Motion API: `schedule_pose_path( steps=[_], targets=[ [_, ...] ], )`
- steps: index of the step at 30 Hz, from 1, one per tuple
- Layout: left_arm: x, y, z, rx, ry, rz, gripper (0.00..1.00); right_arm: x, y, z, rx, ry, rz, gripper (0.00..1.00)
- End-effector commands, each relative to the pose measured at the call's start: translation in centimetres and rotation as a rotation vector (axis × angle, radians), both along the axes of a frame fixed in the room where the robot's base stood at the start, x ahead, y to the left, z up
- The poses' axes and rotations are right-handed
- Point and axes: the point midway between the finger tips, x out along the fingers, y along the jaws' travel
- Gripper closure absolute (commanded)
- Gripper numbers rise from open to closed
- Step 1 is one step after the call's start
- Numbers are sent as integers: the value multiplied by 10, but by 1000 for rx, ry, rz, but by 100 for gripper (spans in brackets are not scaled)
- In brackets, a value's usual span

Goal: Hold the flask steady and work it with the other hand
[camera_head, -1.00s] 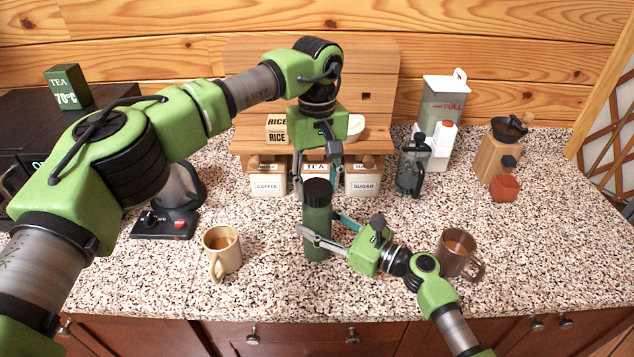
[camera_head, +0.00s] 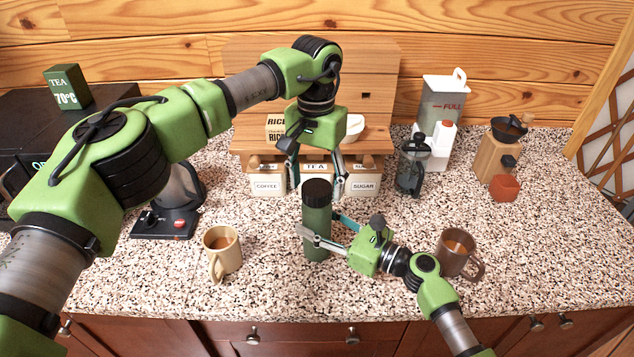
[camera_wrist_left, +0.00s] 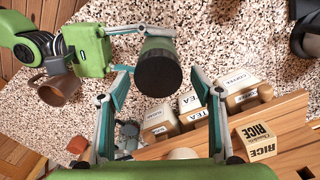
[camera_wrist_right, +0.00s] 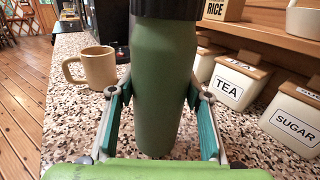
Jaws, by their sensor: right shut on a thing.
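The green flask (camera_head: 317,230) with a black cap (camera_head: 317,187) stands upright on the speckled counter. My right gripper (camera_head: 325,228) is shut around the flask's body from the front right. In the right wrist view the flask (camera_wrist_right: 160,90) is between its fingers. My left gripper (camera_head: 316,172) is above the flask, pointing down and open. In the left wrist view the round black cap (camera_wrist_left: 158,74) lies between the left gripper's spread fingers (camera_wrist_left: 160,78), with a gap on both sides.
A tan mug (camera_head: 222,252) stands left of the flask and a brown mug (camera_head: 457,253) right of it. Behind are coffee, tea and sugar canisters (camera_head: 268,184) under a wooden shelf (camera_head: 245,133), and a French press (camera_head: 411,168).

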Motion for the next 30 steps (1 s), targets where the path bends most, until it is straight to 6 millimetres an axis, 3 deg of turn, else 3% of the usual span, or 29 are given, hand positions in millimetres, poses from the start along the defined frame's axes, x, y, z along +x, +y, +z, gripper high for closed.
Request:
schedule_pose_path(
  steps=[10, 21, 30],
  targets=[
    [-1, -1, 1, 0, 4, -1, 40, 0, 0, 0, 1, 2, 0, 100],
    [-1, -1, 42, 0, 4, -1, 40, 0, 0, 0, 1, 2, -1, 100],
    [-2, -1, 44, -1, 5, -1, 43, 0, 0, 0, 2, 1, -1, 100]
  ],
)
